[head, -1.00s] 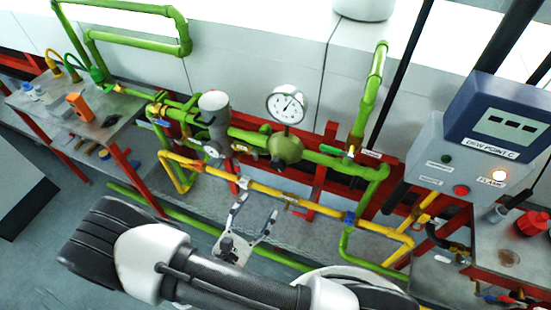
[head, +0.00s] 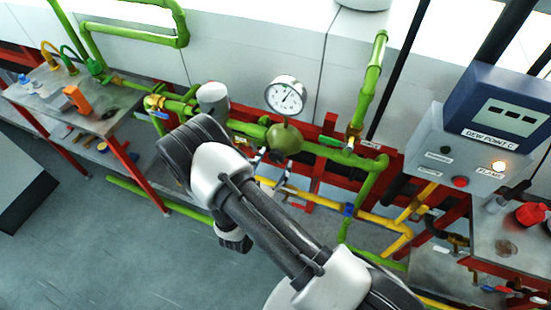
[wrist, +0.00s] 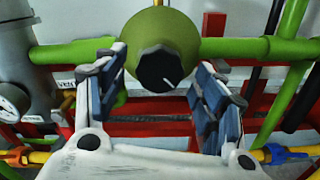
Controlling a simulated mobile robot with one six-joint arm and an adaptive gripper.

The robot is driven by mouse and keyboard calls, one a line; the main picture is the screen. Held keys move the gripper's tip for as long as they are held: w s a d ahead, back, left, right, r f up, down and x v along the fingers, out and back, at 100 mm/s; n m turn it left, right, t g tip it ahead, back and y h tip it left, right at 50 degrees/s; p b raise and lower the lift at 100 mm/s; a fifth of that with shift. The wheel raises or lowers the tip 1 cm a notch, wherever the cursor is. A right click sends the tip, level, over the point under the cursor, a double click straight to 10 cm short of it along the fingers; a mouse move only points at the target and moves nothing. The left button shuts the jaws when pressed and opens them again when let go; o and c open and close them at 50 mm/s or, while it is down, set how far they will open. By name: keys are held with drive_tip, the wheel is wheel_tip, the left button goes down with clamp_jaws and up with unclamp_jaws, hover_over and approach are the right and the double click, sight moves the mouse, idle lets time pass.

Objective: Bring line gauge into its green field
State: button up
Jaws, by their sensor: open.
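The line gauge (head: 286,95) is a round white dial with a dark needle, standing above the green pipe in the head view. Its green field is too small to make out. Below it sits a green regulator body (head: 284,139), which also shows in the wrist view (wrist: 178,30). On its front is a black knob (wrist: 160,68) with a white mark pointing to the lower right. My gripper (wrist: 165,85) is open, its blue-padded fingers on either side of the knob and apart from it. In the head view my arm hides most of the gripper.
A grey cylinder (head: 213,98) stands left of the regulator, with a small gauge (wrist: 13,102) near it. Yellow pipe (head: 320,200) runs below. A control box (head: 465,150) with a lit lamp is at right, a tool table (head: 40,93) at left.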

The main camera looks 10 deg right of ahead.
drive_tip(key=shift+x, duration=1.05)
drive_tip(key=c, duration=1.1)
